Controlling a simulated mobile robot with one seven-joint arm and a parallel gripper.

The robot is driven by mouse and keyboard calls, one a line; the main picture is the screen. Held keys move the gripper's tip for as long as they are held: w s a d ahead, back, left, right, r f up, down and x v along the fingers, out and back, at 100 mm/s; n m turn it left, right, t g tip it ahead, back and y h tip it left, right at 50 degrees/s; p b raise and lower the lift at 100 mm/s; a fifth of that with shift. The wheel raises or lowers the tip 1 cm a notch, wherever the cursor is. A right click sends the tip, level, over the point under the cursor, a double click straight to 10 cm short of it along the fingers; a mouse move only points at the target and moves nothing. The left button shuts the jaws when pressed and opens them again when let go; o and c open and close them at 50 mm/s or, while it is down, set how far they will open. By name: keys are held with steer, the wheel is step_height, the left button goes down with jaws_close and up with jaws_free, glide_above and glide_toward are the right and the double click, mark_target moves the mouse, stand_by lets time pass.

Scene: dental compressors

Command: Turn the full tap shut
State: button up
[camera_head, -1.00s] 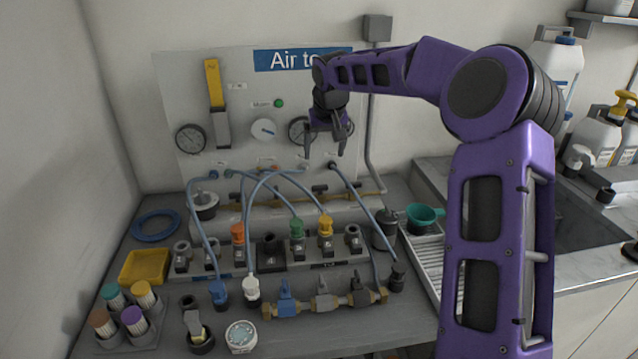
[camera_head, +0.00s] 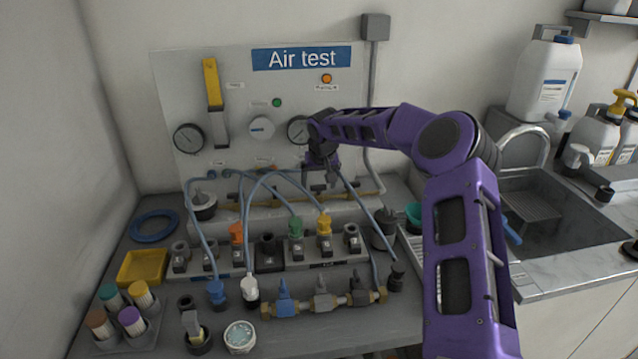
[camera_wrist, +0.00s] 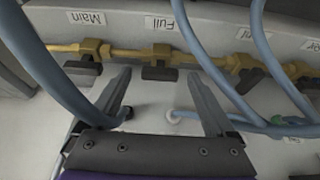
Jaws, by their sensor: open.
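The full tap (camera_wrist: 160,73) has a dark bar handle on a brass body. It sits on the brass pipe (camera_wrist: 123,53) beside the upside-down "Full" label (camera_wrist: 159,23) in the wrist view. Its handle lies roughly along the pipe. My gripper (camera_wrist: 160,82) is open and empty, with one finger on each side of the handle in the picture. I cannot tell whether the fingertips reach the handle's depth. In the head view my gripper (camera_head: 321,181) points down in front of the panel's lower edge and hides that part of the pipe.
The main tap (camera_wrist: 82,69) is left of the full tap in the wrist view, and another tap (camera_wrist: 244,79) is to the right. Blue hoses (camera_wrist: 55,70) pass close on both sides of my fingers. A bench row of coloured connectors (camera_head: 296,230) stands below my gripper.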

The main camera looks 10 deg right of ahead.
steer(key=c, duration=1.4)
steer(key=m+h+b, duration=0.1)
steer(key=m+b, duration=0.1)
steer(key=m, duration=0.1)
steer(key=shift+a, duration=0.2)
steer(key=m+h, duration=0.1)
steer(key=m, duration=0.1)
steer(key=m+g, duration=0.1)
steer(key=m, duration=0.1)
steer(key=shift+w+a+r+h+b, duration=0.15)
steer(key=shift+a+h+b, duration=0.05)
steer(key=shift+h+b, duration=0.2)
steer(key=m+g+h+p, duration=0.1)
steer(key=m+p, duration=0.2)
steer(key=m, duration=0.1)
steer(key=shift+w+a+m, duration=0.1)
steer(key=shift+w+m, duration=0.05)
steer(key=shift+m, duration=0.25)
steer(key=shift+w+m+g+h+p, duration=0.1)
steer(key=shift+m+g+h+p, duration=0.2)
steer(key=shift+m+g+p, duration=0.75)
steer(key=shift+m+t+p, duration=0.25)
steer(key=shift+m+p, duration=0.1)
steer(key=shift+m, duration=0.3)
